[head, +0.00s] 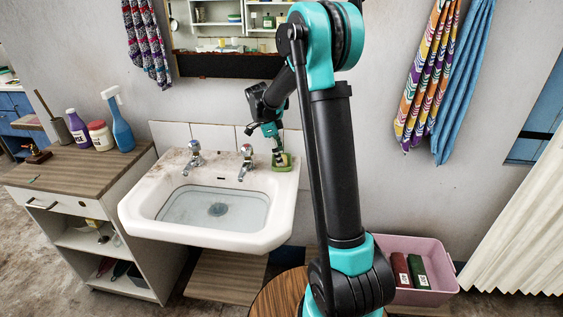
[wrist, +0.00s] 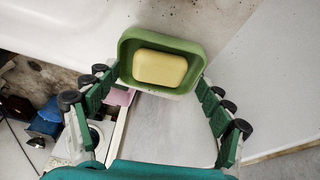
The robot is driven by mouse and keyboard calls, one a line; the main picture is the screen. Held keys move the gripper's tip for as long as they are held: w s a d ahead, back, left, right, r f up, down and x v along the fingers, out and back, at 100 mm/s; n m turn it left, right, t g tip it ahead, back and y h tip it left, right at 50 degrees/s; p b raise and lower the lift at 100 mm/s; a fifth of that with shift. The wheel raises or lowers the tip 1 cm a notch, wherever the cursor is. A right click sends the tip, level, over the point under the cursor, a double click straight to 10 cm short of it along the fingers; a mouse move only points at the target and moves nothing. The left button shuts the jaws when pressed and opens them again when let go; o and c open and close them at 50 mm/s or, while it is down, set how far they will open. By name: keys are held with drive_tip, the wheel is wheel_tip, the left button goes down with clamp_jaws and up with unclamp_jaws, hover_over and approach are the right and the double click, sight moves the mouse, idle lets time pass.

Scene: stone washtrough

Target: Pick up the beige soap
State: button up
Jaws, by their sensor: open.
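The beige soap (wrist: 160,67) lies in a green soap dish (wrist: 126,48), seen from above in the wrist view. The dish (head: 288,165) also shows in the head view, at the right back corner of the white sink. My gripper (wrist: 160,85) is open, with one finger on each side of the near end of the dish. Nothing is held between the fingers. In the head view my gripper (head: 277,146) is just above the dish, and the soap itself is too small there to make out clearly.
The white sink (head: 137,208) has two taps, the nearer one (head: 246,163) left of the dish. The tiled wall (head: 220,135) rises close behind. A wooden-topped cabinet (head: 75,170) with bottles stands at left. A pink basin (head: 420,297) is on the right.

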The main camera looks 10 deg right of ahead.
drive_tip(key=shift+d+f, duration=0.15)
drive_tip(key=shift+f, duration=0.2)
drive_tip(key=shift+c, duration=0.2)
drive_tip(key=c, duration=1)
drive_tip(key=shift+a, duration=0.25)
drive_tip(key=c, duration=0.3)
